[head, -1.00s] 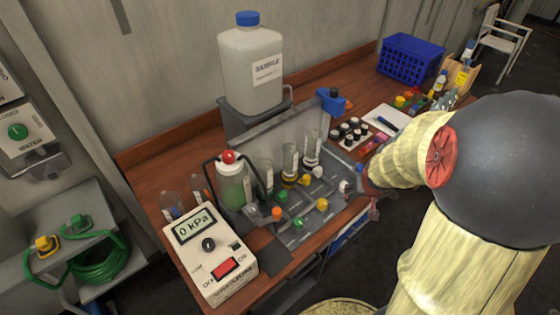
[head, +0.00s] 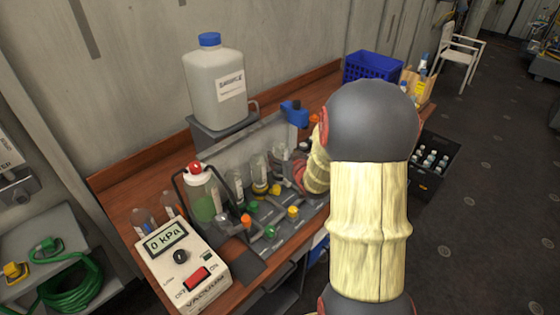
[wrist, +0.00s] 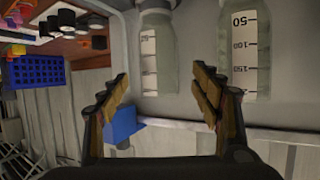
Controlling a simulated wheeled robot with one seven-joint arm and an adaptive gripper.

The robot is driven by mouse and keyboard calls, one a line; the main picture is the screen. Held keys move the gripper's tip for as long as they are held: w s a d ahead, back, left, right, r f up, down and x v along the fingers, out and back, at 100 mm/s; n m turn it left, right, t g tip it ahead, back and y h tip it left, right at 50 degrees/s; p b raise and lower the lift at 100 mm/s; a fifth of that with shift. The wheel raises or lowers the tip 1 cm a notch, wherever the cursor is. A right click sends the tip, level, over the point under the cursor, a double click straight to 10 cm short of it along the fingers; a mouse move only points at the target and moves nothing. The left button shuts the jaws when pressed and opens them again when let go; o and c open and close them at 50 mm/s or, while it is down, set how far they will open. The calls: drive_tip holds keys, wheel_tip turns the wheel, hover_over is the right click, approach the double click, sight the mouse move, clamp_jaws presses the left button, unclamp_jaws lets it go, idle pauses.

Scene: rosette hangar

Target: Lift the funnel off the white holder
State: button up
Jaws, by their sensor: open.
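My gripper (wrist: 160,76) is open in the wrist view, with one finger on each side. A clear graduated funnel (wrist: 170,60) shows ahead of the gap between the fingertips; I cannot tell whether it is between them or beyond. A second, larger-looking graduated funnel (wrist: 225,55) is to its right, outside the right finger. In the head view, clear funnels (head: 237,181) and (head: 259,175) stand upright in a row on the grey station. My arm hides the gripper and the row's right end there. I cannot make out the white holder in either view.
A grey back panel (head: 235,150) stands behind the row. A large jug (head: 215,88), a green-liquid bottle (head: 203,197) and a vacuum box (head: 185,268) are close by. A blue tool (head: 294,113) and a blue basket (head: 370,66) are farther along the bench.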

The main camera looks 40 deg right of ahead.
drive_tip(key=shift+r+b+x, duration=0.1)
drive_tip(key=shift+b+x, duration=0.2)
drive_tip(key=shift+x, duration=0.85)
drive_tip(key=shift+r+b+x, duration=0.15)
drive_tip(key=shift+b+x, duration=0.15)
drive_tip(key=shift+x, duration=0.85)
drive_tip(key=shift+d, duration=0.15)
drive_tip(key=shift+c, duration=0.4)
drive_tip(key=c, duration=1.1)
drive_tip(key=shift+r, duration=0.15)
drive_tip(key=shift+c, duration=0.5)
